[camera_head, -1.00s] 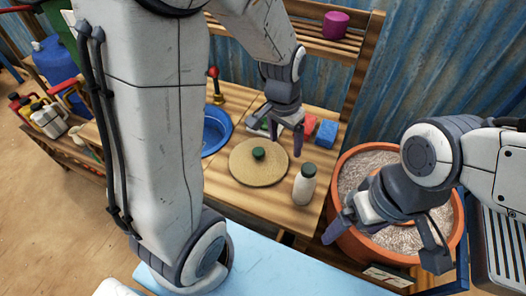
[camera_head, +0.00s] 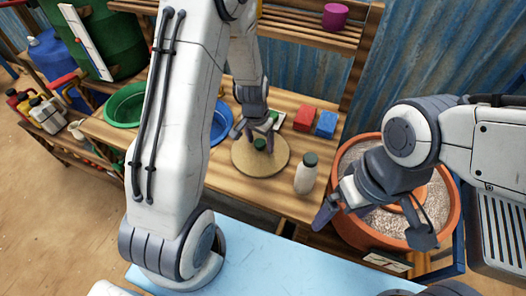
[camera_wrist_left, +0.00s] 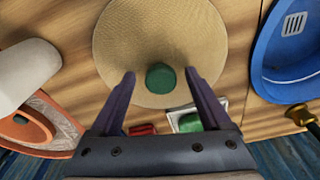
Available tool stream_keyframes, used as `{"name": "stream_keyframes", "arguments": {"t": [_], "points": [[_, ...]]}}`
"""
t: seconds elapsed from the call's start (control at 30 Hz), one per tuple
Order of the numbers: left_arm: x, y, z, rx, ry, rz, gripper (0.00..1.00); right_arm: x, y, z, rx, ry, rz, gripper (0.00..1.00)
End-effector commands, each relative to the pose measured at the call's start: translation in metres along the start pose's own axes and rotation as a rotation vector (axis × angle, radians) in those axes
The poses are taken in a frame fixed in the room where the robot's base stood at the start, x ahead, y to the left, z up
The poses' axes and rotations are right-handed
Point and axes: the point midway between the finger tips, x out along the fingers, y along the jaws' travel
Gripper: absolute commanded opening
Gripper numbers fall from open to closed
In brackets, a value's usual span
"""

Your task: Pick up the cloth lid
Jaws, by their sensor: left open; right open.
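My left gripper (camera_head: 256,133) is open and empty over the lid's back part. In the left wrist view its two fingers (camera_wrist_left: 163,80) stand apart on either side of the knob. My right gripper (camera_head: 370,215) is open and empty over the terracotta pot at the right, away from the lid.
A white bottle with a dark cap (camera_head: 306,174) stands close to the lid's right. A red block (camera_head: 304,118) and a blue block (camera_head: 326,124) lie behind it. A blue basin (camera_head: 221,122) and a green basin (camera_head: 124,104) are to the left. The terracotta pot (camera_head: 447,222) stands right.

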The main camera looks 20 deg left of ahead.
Motion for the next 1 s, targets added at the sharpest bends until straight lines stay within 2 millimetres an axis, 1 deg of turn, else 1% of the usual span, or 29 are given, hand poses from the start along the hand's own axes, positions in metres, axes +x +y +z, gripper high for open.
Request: {"name": "stream_keyframes", "arguments": {"t": [0.03, 0.1, 0.33, 0.37, 0.4, 0.47, 0.5, 0.53, 0.57, 0.77, 0.87, 0.97, 1.0], "points": [[0.006, 0.000, 0.001, -0.001, -0.002, 0.001, 0.81, 0.000, 0.000, 0.000, 0.000, 0.000, 0.000, 0.98], [0.010, -0.001, 0.000, -0.003, -0.001, 0.000, 0.81, 0.000, 0.000, 0.000, 0.000, 0.000, 0.000, 0.98], [0.011, -0.002, 0.001, -0.003, 0.001, -0.001, 0.81, 0.000, 0.000, 0.000, 0.000, 0.000, 0.000, 0.98], [0.011, -0.002, 0.001, -0.003, 0.001, -0.001, 0.73, 0.000, 0.000, 0.000, 0.000, 0.000, 0.000, 0.98], [0.011, -0.002, 0.001, -0.004, 0.001, -0.001, 0.58, 0.000, 0.000, 0.000, 0.000, 0.000, 0.000, 0.98], [0.011, -0.002, 0.001, -0.004, 0.001, -0.001, 0.35, 0.000, 0.000, 0.000, 0.000, 0.000, 0.000, 0.98], [0.011, -0.002, 0.001, -0.004, 0.001, -0.001, 0.19, 0.000, 0.000, 0.000, 0.000, 0.000, 0.000, 0.98], [0.011, -0.002, 0.001, -0.004, 0.001, -0.001, 0.08, 0.000, 0.000, 0.000, 0.000, 0.000, 0.000, 0.98], [0.011, -0.002, 0.001, -0.004, 0.001, -0.001, 0.00, 0.000, 0.000, 0.000, 0.000, 0.000, 0.000, 0.98], [0.011, -0.002, 0.001, -0.004, 0.001, -0.001, 0.00, 0.000, 0.000, 0.000, 0.000, 0.000, 0.000, 0.98], [0.008, -0.002, 0.000, -0.005, 0.002, -0.001, 0.00, 0.000, 0.000, 0.000, 0.000, 0.000, 0.000, 0.98], [-0.004, -0.002, -0.002, -0.003, 0.006, -0.002, 0.00, -0.001, 0.000, 0.000, 0.000, 0.000, 0.000, 0.98], [-0.011, -0.002, -0.003, -0.003, 0.006, -0.002, 0.00, -0.001, 0.000, 0.000, 0.000, 0.000, 0.000, 0.98]]}}
